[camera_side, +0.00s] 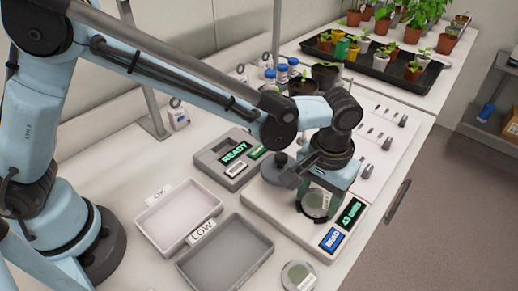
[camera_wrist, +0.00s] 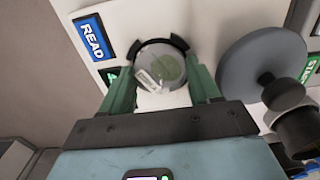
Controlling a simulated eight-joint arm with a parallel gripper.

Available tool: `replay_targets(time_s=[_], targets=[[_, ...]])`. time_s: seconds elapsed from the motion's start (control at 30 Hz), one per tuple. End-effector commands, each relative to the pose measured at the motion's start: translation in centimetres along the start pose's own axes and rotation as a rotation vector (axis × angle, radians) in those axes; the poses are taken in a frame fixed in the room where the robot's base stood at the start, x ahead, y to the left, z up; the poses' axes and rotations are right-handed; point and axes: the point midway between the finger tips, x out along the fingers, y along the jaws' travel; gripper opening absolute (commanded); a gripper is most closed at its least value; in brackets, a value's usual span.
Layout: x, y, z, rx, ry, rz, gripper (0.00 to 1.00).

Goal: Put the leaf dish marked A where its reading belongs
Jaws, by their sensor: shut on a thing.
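My gripper (camera_side: 318,200) points down over the white reading device (camera_side: 262,200). Its fingers are shut on a round leaf dish (camera_side: 315,204) with a green leaf disc and a white label. In the wrist view the dish (camera_wrist: 160,67) sits between the green fingers, at the dark curved holder; its mark is too small to read. I cannot tell whether it rests on the device. The device has a blue READ button (camera_side: 332,240) and a lit green display (camera_side: 351,213) that seems to start with 43. The OK tray (camera_side: 180,213) and LOW tray (camera_side: 226,255) look empty.
A second leaf dish (camera_side: 298,276) lies on the bench near its front edge. A grey box showing READY (camera_side: 228,158) stands behind the trays. Blue-capped bottles (camera_side: 282,73), dark pots and a black plant tray (camera_side: 375,65) stand farther back.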

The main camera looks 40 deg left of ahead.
Motion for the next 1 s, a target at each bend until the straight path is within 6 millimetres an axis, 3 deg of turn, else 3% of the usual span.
replay_targets(time_s=[1.0], targets=[[-3.1,0.0,0.0,0.0,0.0,0.0,0.3]])
